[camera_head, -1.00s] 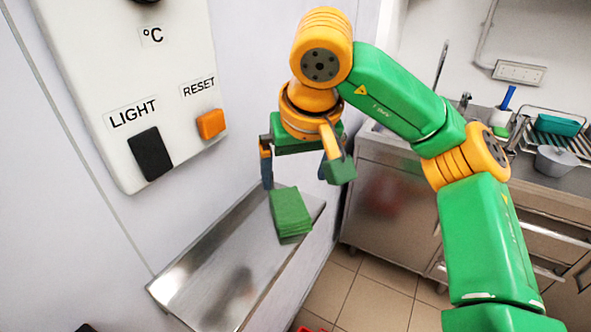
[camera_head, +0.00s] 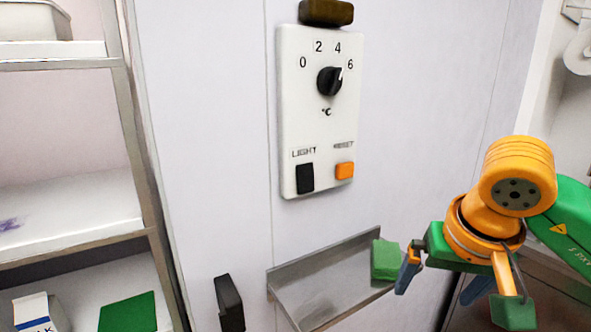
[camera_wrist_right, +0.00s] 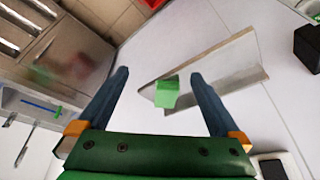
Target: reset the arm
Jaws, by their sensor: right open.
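My right gripper (camera_head: 438,292) is at the lower right of the head view, its two blue-grey fingers spread apart with nothing between them. Its open fingers also show in the right wrist view (camera_wrist_right: 160,76). My right arm comes in from the right edge, with green and orange links. A white control panel (camera_head: 318,115) on the wall carries a black dial (camera_head: 329,81), a black LIGHT switch (camera_head: 305,178) and an orange RESET button (camera_head: 345,170). The gripper is below and right of the panel, apart from it. My left gripper is not in view.
A metal wall shelf (camera_head: 325,285) holds a green block (camera_head: 386,260) close to my right gripper's left finger; contact cannot be told. A black handle-like piece (camera_head: 229,303) is left of it. A shelving rack (camera_head: 133,130) stands at the left. Wall between is clear.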

